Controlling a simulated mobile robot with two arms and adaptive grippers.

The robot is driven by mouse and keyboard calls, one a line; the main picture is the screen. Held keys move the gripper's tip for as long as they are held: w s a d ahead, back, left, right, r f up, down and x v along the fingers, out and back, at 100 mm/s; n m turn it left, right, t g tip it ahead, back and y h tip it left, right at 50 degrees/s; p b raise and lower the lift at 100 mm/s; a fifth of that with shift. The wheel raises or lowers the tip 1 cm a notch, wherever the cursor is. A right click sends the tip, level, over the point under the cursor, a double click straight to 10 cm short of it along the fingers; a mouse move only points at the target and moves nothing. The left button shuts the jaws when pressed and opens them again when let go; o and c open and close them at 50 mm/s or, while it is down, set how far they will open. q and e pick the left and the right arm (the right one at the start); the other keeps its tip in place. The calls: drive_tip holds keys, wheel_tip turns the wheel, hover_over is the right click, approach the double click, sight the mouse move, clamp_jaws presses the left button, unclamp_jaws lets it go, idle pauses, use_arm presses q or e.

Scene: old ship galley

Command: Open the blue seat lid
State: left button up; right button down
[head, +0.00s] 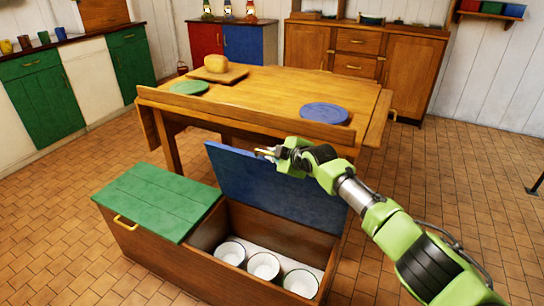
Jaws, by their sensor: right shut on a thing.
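The blue seat lid (262,186) is raised and stands steeply tilted, leaning back toward the table. The compartment under it is open and shows three white round vessels (264,265). The bench (168,252) is brown wood, and its green lid (160,201) on the left is shut, with a brass handle (125,222) at the front. My right gripper (269,153) is at the blue lid's upper edge, shut on what looks like its brass handle, mostly hidden by the fingers. My left gripper is not in view.
A wooden table (270,92) stands close behind the bench, carrying a green plate (189,87), a blue plate (324,114) and a bread loaf (216,63) on a board. Tiled floor (45,225) is clear left of the bench. Cabinets (362,62) line the back wall.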

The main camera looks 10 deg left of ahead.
drive_tip(key=shift+d+f, duration=0.1)
drive_tip(key=shift+f, duration=0.1)
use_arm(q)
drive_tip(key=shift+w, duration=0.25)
use_arm(e)
drive_tip(key=c, duration=2.2)
unclamp_jaws()
drive_tip(key=shift+o, duration=0.2)
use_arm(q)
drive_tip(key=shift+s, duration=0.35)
use_arm(e)
drive_tip(key=v, duration=1.2)
drive_tip(key=shift+r, duration=0.15)
